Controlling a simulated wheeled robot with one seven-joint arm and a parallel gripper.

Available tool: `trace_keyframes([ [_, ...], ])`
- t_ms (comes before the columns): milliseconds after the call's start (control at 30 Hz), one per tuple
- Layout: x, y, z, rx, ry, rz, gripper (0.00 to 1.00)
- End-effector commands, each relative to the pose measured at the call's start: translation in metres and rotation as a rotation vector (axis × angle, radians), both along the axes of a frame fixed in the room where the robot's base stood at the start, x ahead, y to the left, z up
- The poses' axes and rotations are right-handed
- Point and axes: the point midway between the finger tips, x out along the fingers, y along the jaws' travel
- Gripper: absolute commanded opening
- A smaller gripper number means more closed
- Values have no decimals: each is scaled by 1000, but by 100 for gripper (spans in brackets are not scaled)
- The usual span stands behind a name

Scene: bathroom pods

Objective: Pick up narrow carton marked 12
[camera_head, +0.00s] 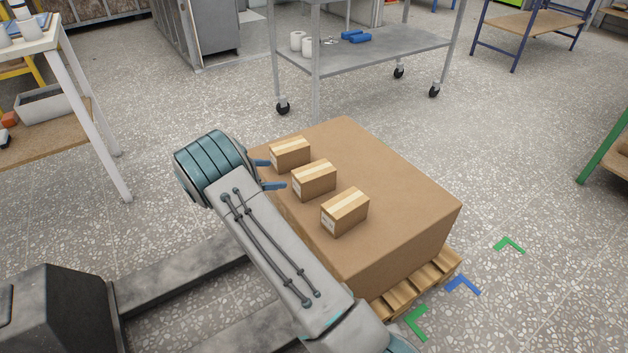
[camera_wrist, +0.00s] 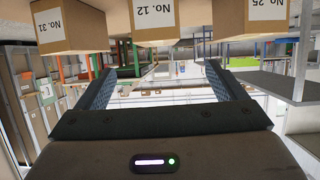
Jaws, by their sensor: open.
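The carton marked 12 (camera_wrist: 155,36) is the middle one of three small brown cartons in the wrist view, at the top edge. The middle carton in the head view (camera_head: 314,181) sits on top of a large brown box (camera_head: 400,205). My gripper (camera_head: 274,174) is open and empty at the left edge of the box, its fingers pointing toward the cartons. The fingers also show in the wrist view (camera_wrist: 161,76), with nothing between them. The middle carton is just ahead of the fingertips and apart from them.
Cartons marked 31 (camera_wrist: 65,38) and 25 (camera_wrist: 264,24) flank it. The large box rests on a wooden pallet (camera_head: 425,285). A grey wheeled cart (camera_head: 375,62) stands behind, and a white-legged table (camera_head: 100,140) at left.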

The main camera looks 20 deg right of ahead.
Motion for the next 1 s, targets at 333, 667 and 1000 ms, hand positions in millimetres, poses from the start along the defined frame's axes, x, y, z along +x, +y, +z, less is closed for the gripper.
trace_keyframes([
  [333, 7, -60, -26, -1, 0, -4, 91],
  [667, 9, -87, -36, 0, 0, -4, 91],
  [1000, 13, -124, -48, 0, 0, -1, 91],
])
